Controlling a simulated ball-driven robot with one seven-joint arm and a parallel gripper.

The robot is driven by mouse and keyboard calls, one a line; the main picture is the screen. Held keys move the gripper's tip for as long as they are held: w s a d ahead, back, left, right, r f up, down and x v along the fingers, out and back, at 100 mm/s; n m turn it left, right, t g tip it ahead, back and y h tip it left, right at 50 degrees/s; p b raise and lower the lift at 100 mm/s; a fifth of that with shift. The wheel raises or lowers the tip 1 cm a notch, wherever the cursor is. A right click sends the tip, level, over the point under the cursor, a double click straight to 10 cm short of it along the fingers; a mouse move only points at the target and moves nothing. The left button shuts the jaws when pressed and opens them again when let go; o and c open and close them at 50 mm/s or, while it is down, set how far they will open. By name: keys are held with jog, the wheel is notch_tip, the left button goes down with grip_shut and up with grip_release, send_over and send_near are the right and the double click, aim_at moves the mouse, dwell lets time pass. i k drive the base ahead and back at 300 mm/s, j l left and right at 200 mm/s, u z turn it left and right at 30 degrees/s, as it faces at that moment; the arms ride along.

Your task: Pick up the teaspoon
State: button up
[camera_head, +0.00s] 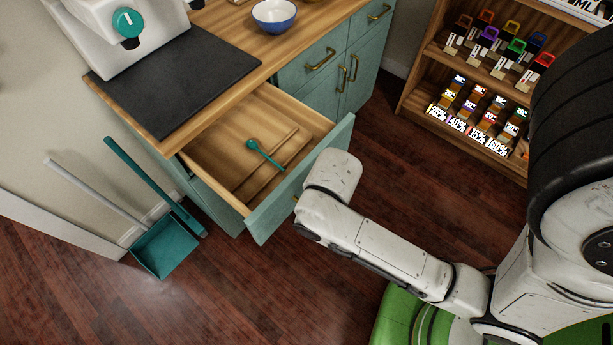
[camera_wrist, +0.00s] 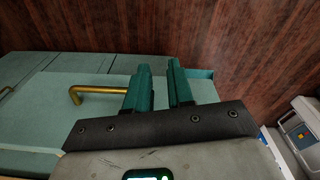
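A teal teaspoon (camera_head: 266,155) lies in the open wooden drawer (camera_head: 212,160), slanting across the inner divider. It is not visible in the wrist view. My gripper (camera_wrist: 161,78) shows two teal fingers standing apart with nothing between them. It is just outside the teal drawer front (camera_head: 268,218), beside the brass handle (camera_wrist: 90,92), which lies left of the fingers in the wrist view. In the head view my arm hides the fingers.
A dark mat (camera_head: 175,85) and a blue bowl (camera_head: 274,14) are on the wooden counter above the drawer. A teal dustpan (camera_head: 166,245) stands on the floor at left. A shelf with colourful goods (camera_head: 480,110) stands at right. Wooden floor is clear between.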

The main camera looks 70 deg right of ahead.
aim_at(251, 144)
jog(key=z, duration=0.4)
jog(key=i+z, duration=0.1)
jog(key=z, duration=0.25)
jog(key=i+z, duration=0.1)
jog(key=z, duration=0.7)
jog(key=i+j, duration=0.2)
